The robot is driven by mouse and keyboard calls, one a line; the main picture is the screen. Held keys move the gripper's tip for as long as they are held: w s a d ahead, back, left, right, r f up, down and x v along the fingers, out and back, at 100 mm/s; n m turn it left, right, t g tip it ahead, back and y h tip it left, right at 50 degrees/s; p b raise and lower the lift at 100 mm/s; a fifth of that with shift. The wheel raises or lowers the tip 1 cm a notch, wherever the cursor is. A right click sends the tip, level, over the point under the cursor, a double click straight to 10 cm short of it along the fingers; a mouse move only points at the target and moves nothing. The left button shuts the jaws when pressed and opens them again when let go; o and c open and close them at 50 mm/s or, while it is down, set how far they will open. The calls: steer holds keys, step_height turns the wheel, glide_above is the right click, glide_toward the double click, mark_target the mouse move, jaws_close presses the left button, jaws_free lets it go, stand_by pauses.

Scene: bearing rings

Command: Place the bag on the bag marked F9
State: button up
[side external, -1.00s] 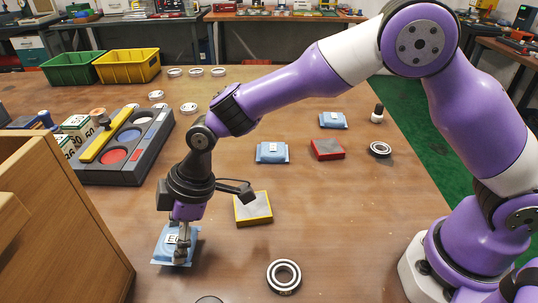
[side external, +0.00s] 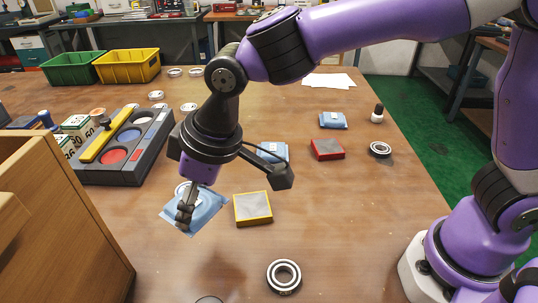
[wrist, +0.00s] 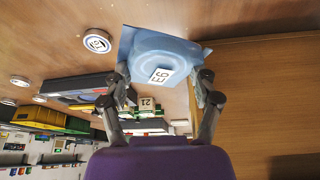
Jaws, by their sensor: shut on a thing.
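My gripper (side external: 187,210) is shut on a blue bag (side external: 208,213), held in the air above the table and tilted. In the wrist view this bag (wrist: 150,46) sits between the fingers (wrist: 162,88), with a round bulge and a white label reading E6. A second blue bag (side external: 268,148) lies on the table, partly hidden behind my wrist. A third blue bag (side external: 333,120) lies farther back, flat on the table. Their labels are too small to read, so I cannot tell which is marked F9.
A red block (side external: 327,149) and bearing rings (side external: 284,276) are on the table. A wooden cabinet (side external: 70,225) and a dark tray (side external: 120,150) stand left. White sheets (side external: 328,80) lie at the back.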

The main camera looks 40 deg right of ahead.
steer(key=w+d+r+m+h, duration=0.1)
steer(key=w+d+m+h, duration=0.1)
steer(key=w+d+m, duration=0.5)
steer(key=m+h, duration=0.2)
steer(key=m, duration=0.3)
glide_toward(272, 146)
steer(key=shift+w+d+f+t, duration=0.1)
steer(key=shift+w+f+t, duration=0.3)
steer(key=shift+w+f, duration=0.2)
steer(key=shift+w+d+f, duration=0.1)
steer(key=shift+d+f, duration=0.1)
steer(key=shift+d, duration=0.05)
steer(key=shift+f, duration=2)
steer(key=shift+f, duration=0.15)
steer(key=o, duration=1.2)
